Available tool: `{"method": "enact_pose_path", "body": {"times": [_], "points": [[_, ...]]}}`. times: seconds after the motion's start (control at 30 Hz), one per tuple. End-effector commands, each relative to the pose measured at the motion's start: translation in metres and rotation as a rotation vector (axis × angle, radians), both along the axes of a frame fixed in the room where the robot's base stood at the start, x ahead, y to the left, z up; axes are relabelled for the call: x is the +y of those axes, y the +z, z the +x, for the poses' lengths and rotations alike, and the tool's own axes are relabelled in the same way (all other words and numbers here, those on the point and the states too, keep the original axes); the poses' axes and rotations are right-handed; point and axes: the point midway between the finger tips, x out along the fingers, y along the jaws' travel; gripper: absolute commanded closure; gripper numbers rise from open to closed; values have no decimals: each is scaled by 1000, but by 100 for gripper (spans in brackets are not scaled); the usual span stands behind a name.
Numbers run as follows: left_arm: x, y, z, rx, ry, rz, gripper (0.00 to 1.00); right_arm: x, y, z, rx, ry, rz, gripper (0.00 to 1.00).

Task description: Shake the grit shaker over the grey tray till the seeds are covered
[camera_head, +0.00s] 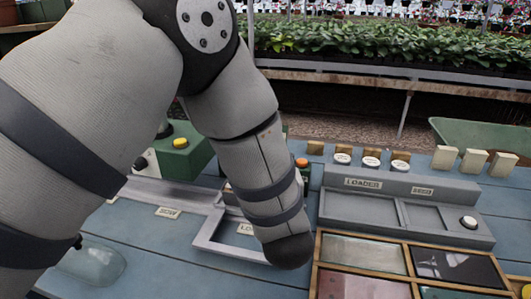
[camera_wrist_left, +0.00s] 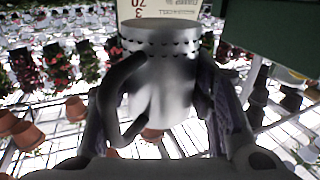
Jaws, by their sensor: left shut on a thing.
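The grit shaker (camera_wrist_left: 163,88) is a shiny metal can with a dotted band near its top edge in the left wrist view. My left gripper (camera_wrist_left: 168,122) is shut on it, with dark fingers at both sides. A dark curved piece shows at its left. In the head view my left arm hides the gripper and the shaker. A light grey tray (camera_head: 204,240) lies on the blue bench, partly behind that arm. Its inside is mostly hidden, so I cannot see seeds or grit. My right gripper is not in view.
A grey holder marked "LOADED" (camera_head: 360,183) stands right of the arm. A green box with a yellow button (camera_head: 186,160) is behind the arm. A clear glass thing (camera_head: 92,262) lies at front left.

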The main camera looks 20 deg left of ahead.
Motion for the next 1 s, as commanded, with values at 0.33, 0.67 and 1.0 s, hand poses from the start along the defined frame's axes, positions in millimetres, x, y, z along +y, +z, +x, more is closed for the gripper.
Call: {"method": "enact_pose_path", "body": {"times": [0.33, 0.67, 1.0], "points": [[39, 1, -2, -1, 0, 0, 88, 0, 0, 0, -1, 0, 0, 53], [14, 1, -1, -2, 3, 1, 88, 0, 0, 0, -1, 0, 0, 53], [60, 1, -4, -1, 2, -1, 88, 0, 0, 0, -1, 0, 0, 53]]}}
